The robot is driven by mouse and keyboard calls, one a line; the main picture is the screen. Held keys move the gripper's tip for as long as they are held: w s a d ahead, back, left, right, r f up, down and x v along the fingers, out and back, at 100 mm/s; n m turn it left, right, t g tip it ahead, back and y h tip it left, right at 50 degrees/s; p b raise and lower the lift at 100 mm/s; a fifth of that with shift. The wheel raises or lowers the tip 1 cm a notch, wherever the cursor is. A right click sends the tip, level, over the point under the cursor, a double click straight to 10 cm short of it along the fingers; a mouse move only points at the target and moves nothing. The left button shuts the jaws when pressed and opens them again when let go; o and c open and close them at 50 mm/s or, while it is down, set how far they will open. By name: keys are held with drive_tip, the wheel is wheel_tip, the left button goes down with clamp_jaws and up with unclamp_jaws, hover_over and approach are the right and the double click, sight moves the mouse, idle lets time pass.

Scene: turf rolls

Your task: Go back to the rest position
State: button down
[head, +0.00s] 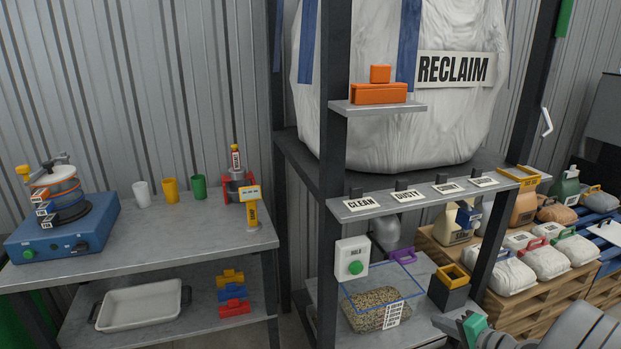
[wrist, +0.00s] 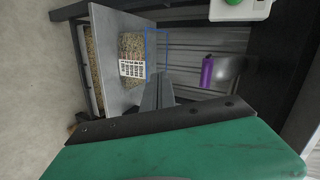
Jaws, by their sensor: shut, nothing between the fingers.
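My gripper (wrist: 158,92) shows in the wrist view with its grey fingers together and nothing between them. Its green and black body fills the lower part of that view. In the head view part of my gripper (head: 446,322) shows at the bottom right, near the right end of the rack's lower shelf. A clear bin of grain-like pellets (head: 378,310) with a blue rim and a printed label stands on that shelf. It also shows in the wrist view (wrist: 132,48), beyond the fingers and apart from them. The rest position itself is not marked in either view.
A dark post (head: 330,190) and the label shelf (head: 364,208) stand near the arm. A yellow-topped dark box (head: 450,290) and a pallet of bags (head: 547,262) are close by. A bench (head: 150,245) with a blue machine (head: 60,232) is at left.

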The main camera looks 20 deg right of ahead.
drive_tip(key=s+a+f+g+y, duration=0.1)
drive_tip(key=s+a+f+g, duration=0.4)
drive_tip(key=f, duration=0.4)
drive_tip(key=s+a+r+n+g, duration=0.1)
drive_tip(key=s+a+g, duration=0.1)
drive_tip(key=s, duration=0.3)
drive_tip(key=s+a+n+g+p, duration=0.1)
drive_tip(key=s+a+g, duration=0.2)
drive_tip(key=s, duration=0.2)
drive_tip(key=s+a+r+n+g, duration=0.1)
drive_tip(key=s+a+g, duration=0.1)
drive_tip(key=s, duration=0.4)
drive_tip(key=w+a+r+n+t+h+p, duration=0.1)
drive_tip(key=w+a+r+n, duration=0.4)
drive_tip(key=a+r, duration=0.5)
drive_tip(key=w+a+r+n+t+h+p, duration=0.1)
drive_tip(key=w+a+r+n+p, duration=0.3)
drive_tip(key=a+r, duration=0.7)
drive_tip(key=w+n+h, duration=0.1)
drive_tip(key=w+n, duration=0.1)
drive_tip(key=w, duration=0.1)
drive_tip(key=shift+r+t, duration=0.2)
drive_tip(key=shift+t, duration=0.1)
drive_tip(key=shift+w, duration=0.1)
